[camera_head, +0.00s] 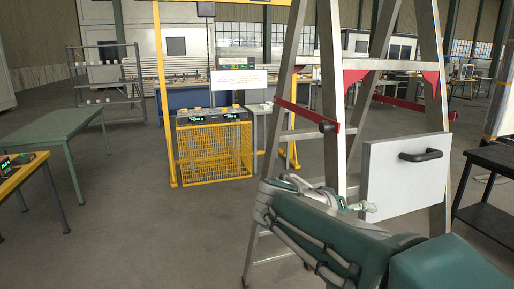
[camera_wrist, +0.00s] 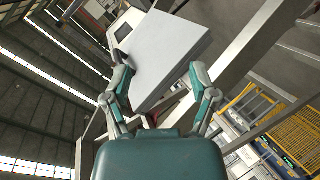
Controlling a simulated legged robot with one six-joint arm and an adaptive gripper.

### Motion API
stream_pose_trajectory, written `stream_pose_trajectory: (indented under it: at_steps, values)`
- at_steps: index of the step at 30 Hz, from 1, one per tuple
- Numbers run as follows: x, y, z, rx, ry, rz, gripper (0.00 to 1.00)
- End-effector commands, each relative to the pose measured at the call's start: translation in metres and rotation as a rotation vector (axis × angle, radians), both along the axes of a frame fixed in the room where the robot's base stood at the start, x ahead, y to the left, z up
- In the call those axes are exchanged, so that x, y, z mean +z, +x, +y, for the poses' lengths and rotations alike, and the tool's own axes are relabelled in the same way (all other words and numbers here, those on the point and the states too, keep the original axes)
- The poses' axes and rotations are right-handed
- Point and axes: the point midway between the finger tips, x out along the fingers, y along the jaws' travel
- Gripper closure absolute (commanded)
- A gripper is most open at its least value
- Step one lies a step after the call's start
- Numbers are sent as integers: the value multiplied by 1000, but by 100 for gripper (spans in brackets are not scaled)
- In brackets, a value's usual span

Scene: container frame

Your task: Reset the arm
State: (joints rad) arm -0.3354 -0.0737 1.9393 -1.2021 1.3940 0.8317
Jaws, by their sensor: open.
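My arm reaches in from the lower right in the head view. My gripper (camera_wrist: 158,78) is open in the wrist view, its two jointed fingers spread apart. It also shows in the head view (camera_head: 330,195), partly hidden by my arm, low in front of a metal A-shaped frame (camera_head: 328,105). A pale flat panel (camera_wrist: 165,55) shows beyond and between the fingers in the wrist view. In the head view a pale panel (camera_head: 385,185) with a black handle (camera_head: 420,155) is at the frame's right side. I cannot tell whether a finger touches the panel.
The metal frame's legs stand close around my gripper. A dark table (camera_head: 492,165) is at the right edge. A green table (camera_head: 60,125) stands at the left, and a yellow cage (camera_head: 215,152) behind. The floor between the green table and the frame is clear.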

Motion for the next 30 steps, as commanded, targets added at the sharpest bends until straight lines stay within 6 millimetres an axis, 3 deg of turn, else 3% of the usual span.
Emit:
stream_pose_trajectory:
  at_steps: [3,8,18,24,30]
  values:
    - [-25,-38,-14,17,156,105,25]
    - [-58,-85,-16,76,367,204,25]
    - [-110,-161,16,275,780,206,25]
    - [-123,-181,36,374,919,130,25]
    - [-126,-184,42,399,949,108,25]
